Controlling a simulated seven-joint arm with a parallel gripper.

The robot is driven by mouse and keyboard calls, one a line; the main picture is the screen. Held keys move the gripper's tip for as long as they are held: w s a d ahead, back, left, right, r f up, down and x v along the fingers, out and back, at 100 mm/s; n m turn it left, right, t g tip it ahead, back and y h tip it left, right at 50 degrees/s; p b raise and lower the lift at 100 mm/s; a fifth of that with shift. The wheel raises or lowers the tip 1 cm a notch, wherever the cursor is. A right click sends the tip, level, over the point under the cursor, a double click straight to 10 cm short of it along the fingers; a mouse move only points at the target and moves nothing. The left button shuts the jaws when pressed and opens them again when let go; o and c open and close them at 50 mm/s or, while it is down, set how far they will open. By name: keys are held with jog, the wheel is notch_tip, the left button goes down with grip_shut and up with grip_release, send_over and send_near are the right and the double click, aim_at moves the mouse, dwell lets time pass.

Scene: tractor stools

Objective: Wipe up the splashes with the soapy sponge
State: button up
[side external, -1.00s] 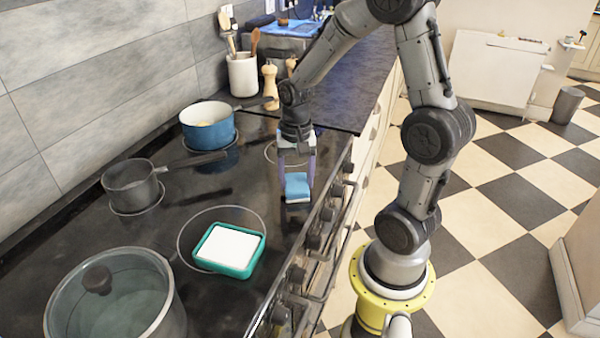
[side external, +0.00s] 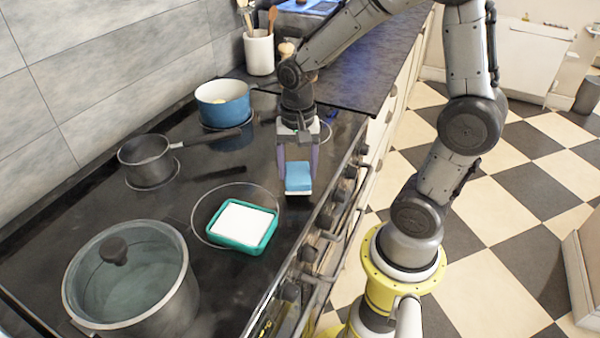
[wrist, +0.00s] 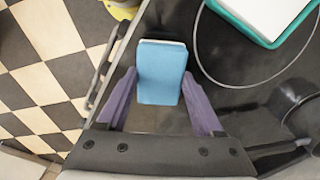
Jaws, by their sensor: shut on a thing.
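The blue sponge (side external: 298,177) with a pale layer on one face is held between the two purple fingers of my gripper (side external: 298,166). In the wrist view the sponge (wrist: 160,82) sits between both fingers, its far end sticking out past the tips. My gripper points down over the black hob (side external: 190,265), near its front edge by the knobs. The sponge is at or just above the hob surface; I cannot tell if it touches. I cannot make out clear splashes; faint pale, glossy marks on the hob could be reflections.
A teal tray (side external: 236,244) with a flat white filling lies left of and nearer than the sponge. A glass-lidded pot (side external: 135,290), a grey saucepan (side external: 145,158) and a blue pan (side external: 222,104) stand on the hob. Knobs and a rail (side external: 318,250) line the front edge.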

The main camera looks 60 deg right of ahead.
jog(key=shift+r, duration=2.85)
